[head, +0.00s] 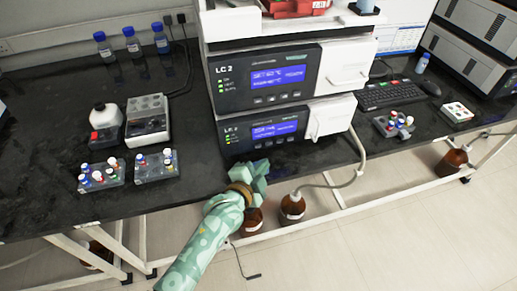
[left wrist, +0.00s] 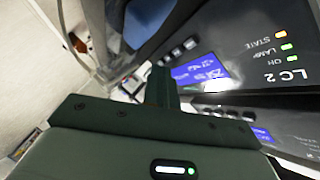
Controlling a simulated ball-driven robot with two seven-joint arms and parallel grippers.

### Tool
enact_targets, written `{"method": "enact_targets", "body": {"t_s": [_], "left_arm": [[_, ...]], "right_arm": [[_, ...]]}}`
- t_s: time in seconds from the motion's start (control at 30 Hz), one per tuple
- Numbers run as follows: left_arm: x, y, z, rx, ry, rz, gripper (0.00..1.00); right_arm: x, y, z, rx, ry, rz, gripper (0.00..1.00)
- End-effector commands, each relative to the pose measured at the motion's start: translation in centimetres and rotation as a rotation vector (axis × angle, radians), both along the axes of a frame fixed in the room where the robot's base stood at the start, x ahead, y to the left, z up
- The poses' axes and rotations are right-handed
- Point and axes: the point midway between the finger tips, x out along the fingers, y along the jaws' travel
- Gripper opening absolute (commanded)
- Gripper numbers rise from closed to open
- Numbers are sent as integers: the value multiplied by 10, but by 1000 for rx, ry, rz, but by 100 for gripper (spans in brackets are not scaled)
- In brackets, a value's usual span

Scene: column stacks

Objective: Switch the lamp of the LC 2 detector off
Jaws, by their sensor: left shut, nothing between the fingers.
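The LC 2 stack shows two front panels with lit blue displays. The lower panel (head: 262,131) sits just behind my left gripper (head: 257,172). The STATE light (left wrist: 281,35) looks orange and the LAMP light (left wrist: 286,46) green. A row of small buttons (left wrist: 178,50) runs along the display (left wrist: 205,72). My left gripper, also in the left wrist view (left wrist: 160,75), is shut and empty, with its fingertips near the display and buttons; contact is unclear. My right gripper is not in view.
Vial racks (head: 155,167) and a small white-topped device (head: 147,120) stand left on the dark bench (head: 55,215). A keyboard (head: 388,94) and another vial rack (head: 394,125) are to the right. Brown bottles (head: 293,209) stand below the bench edge, with tubing nearby.

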Motion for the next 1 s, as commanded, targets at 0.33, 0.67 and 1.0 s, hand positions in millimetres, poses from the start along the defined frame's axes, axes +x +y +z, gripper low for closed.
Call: {"method": "enact_targets", "body": {"t_s": [0.33,0.67,1.0], "left_arm": [[30,10,0,2,0,-2,0],[32,11,0,1,0,0,0],[32,11,0,1,0,0,0]], "right_arm": [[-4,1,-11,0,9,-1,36],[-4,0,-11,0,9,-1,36],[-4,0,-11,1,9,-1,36]]}}
